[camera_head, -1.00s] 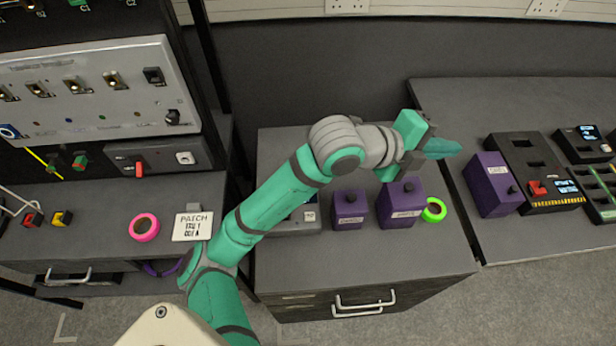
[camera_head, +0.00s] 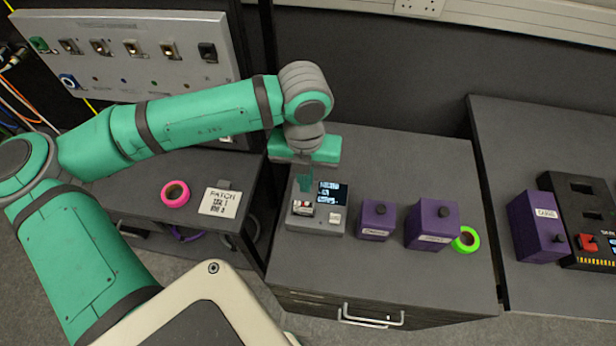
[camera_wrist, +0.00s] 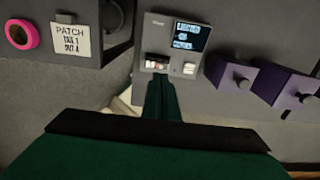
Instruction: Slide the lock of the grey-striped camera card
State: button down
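A grey card device (camera_head: 318,222) with a lit screen (camera_head: 332,193) stands on the middle cabinet. A small card with white, dark and red parts (camera_head: 303,208) sits in its front left slot; it also shows in the wrist view (camera_wrist: 156,65). Its stripes and lock are too small to make out. A pale button (camera_head: 335,218) is to its right. My gripper (camera_head: 304,186) points down over the device, just behind the card. In the wrist view my gripper's fingers (camera_wrist: 161,84) lie side by side, shut with nothing visible between them, their tips close to the card.
Two purple boxes with knobs (camera_head: 376,220) (camera_head: 432,225) and a green tape roll (camera_head: 466,240) stand right of the device. A pink tape roll (camera_head: 175,193) and a PATCH sign (camera_head: 220,202) are on the left bench. Another purple box (camera_head: 537,227) stands on the right bench.

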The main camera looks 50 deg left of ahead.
aim_at(305, 203)
jog(key=shift+a+f, duration=0.1)
jog(key=shift+f, duration=0.5)
jog(key=f, duration=0.3)
jog(key=shift+d+f, duration=0.25)
jog(key=shift+f, duration=0.05)
jog(key=shift+s+a+f, duration=0.1)
jog(key=shift+a+f, duration=0.05)
jog(key=shift+f, duration=0.4)
jog(key=shift+f, duration=0.4)
dwell(1.4)
jog(key=shift+s+a+r, duration=0.1)
jog(key=shift+s+a, duration=0.25)
jog(key=shift+a, duration=0.1)
dwell(2.6)
dwell(0.5)
dwell(0.4)
jog(key=shift+s+a, duration=0.1)
jog(key=shift+a, duration=0.05)
dwell(0.4)
